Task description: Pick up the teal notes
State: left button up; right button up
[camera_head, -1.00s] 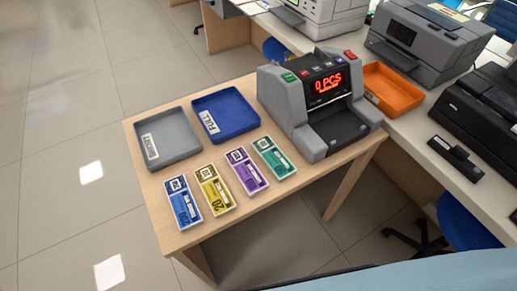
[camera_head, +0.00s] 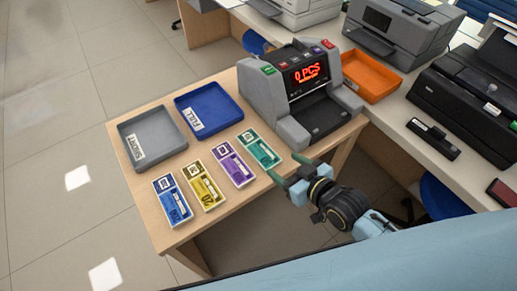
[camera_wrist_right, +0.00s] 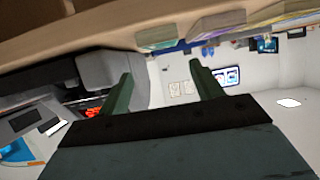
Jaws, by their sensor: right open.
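The teal notes (camera_head: 258,149) lie flat on the wooden table, at the right end of a row of note bundles, just in front of the counting machine. My right gripper (camera_head: 287,168) is open and empty, by the table's front edge, close to the teal notes on their lower right and apart from them. In the right wrist view the two green fingers (camera_wrist_right: 160,88) stand apart with nothing between them. Note bundles show edge-on at the top of that view; one greenish bundle (camera_wrist_right: 158,38) is nearest the fingers. My left gripper is not in view.
Purple (camera_head: 232,166), yellow (camera_head: 203,184) and blue notes (camera_head: 172,201) lie left of the teal ones. Behind are a grey tray (camera_head: 150,128), a blue tray (camera_head: 211,103) and a counting machine (camera_head: 290,117) reading 0 PCS. An orange tray (camera_head: 371,84) is on the adjoining counter.

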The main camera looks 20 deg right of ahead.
jog(key=b, duration=0.1)
send_near(260, 149)
jog(key=x, duration=0.3)
jog(key=shift+d, duration=0.15)
jog(key=shift+x, duration=0.9)
jog(key=b+x, duration=0.1)
jog(key=x, duration=0.2)
jog(key=shift+w+a+f, duration=0.15)
jog(key=shift+w+a, duration=0.1)
jog(key=shift+a, duration=0.05)
jog(key=shift+w+a+f+b, duration=0.1)
jog(key=shift+w+a+b, duration=0.05)
jog(key=shift+w+b, duration=0.2)
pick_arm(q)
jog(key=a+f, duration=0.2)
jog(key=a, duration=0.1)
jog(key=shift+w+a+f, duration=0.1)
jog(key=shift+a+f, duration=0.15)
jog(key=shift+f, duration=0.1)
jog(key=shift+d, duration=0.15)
pick_arm(e)
jog(key=c, duration=0.8)
